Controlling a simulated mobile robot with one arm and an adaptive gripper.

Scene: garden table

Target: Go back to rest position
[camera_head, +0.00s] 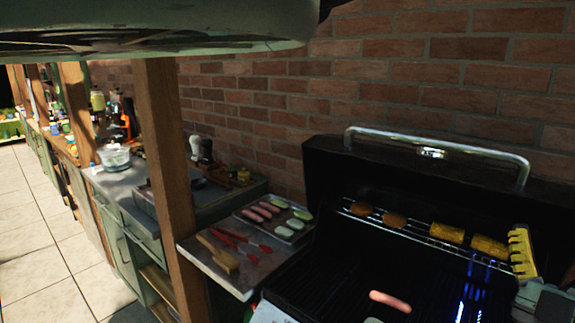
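A yellow ribbed piece (522,252) with a pale and dark base stands at the lower right, in front of the grill's right side. It looks like a finger of my gripper, but I cannot be sure. No second finger shows clearly, so its opening cannot be read. Nothing is visibly held. The black grill (325,185) has its lid open. A pink sausage (390,301) lies on its lower grate. Two brown pieces (393,219) and two yellow corn pieces (447,232) sit on the raised rack (415,236).
Left of the grill, a side shelf (222,278) holds red tongs (240,240), a wooden-handled tool (218,253) and a tray (290,239) of sausages and green slices. A wooden post (165,150) stands beside it. A counter with bottles and a glass bowl (114,157) runs back; tiled floor (45,250) is clear.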

